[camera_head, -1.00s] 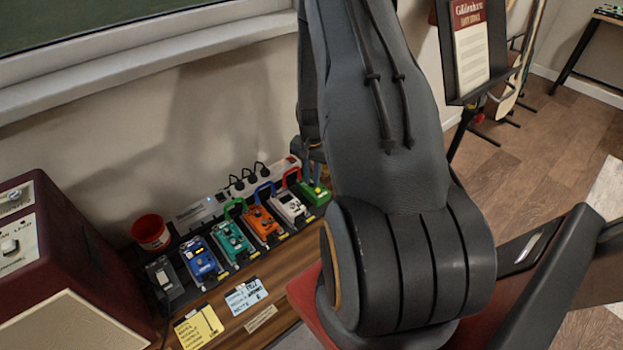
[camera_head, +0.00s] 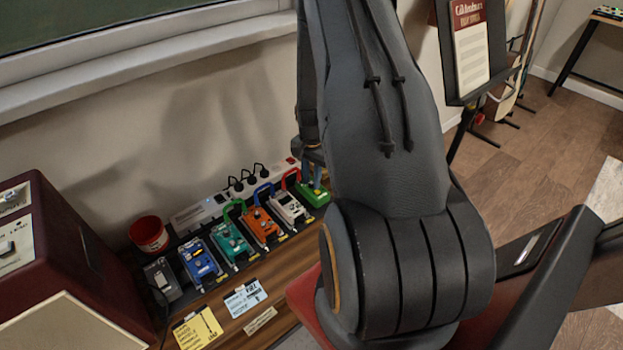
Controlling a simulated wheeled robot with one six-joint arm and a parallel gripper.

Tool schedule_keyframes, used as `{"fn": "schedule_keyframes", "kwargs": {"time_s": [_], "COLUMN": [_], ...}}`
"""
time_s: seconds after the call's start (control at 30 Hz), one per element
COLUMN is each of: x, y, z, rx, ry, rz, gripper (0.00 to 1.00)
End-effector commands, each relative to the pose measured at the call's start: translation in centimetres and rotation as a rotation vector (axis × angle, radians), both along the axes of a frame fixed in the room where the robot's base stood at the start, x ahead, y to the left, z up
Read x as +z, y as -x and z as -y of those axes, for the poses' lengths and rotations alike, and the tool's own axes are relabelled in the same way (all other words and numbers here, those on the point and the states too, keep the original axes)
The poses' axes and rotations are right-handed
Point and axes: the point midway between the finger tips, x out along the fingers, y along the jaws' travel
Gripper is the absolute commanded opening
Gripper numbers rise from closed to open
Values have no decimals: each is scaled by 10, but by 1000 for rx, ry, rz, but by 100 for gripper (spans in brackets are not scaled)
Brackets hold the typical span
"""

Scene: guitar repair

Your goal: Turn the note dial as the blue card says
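The blue card (camera_head: 245,298) lies on the wooden bench in front of the pedals, its writing too small to read surely. My gripper (camera_head: 312,180) points down at the green pedal (camera_head: 313,195) at the right end of the pedal row, its fingertips at or just above the pedal's top. My arm partly hides it, and I cannot tell whether the fingers are apart or closed on a knob. The note dial cannot be picked out for certain; the knobs are tiny at this distance.
Blue (camera_head: 200,260), teal (camera_head: 231,243), orange (camera_head: 261,226) and white (camera_head: 290,209) pedals stand left of the green one. A yellow note (camera_head: 198,328), red pot (camera_head: 149,234), dark red amplifier (camera_head: 75,240) and power strip (camera_head: 235,192) are nearby. A music stand (camera_head: 470,50) is behind right.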

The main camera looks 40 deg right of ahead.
Motion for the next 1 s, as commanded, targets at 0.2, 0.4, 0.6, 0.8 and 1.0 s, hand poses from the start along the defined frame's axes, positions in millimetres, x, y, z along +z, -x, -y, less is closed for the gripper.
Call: {"fn": "schedule_keyframes", "kwargs": {"time_s": [0.2, 0.4, 0.6, 0.8, 1.0], "x": [0, 11, 40, 65, 77], "y": [0, -1, -1, -1, 0], "z": [0, 1, 1, 0, 0], "rx": [0, 0, 0, 0, 0], "ry": [0, 1, 1, 1, 0], "rz": [0, 2, 2, 2, 0], "gripper": [24, 24, 24, 24, 24]}}
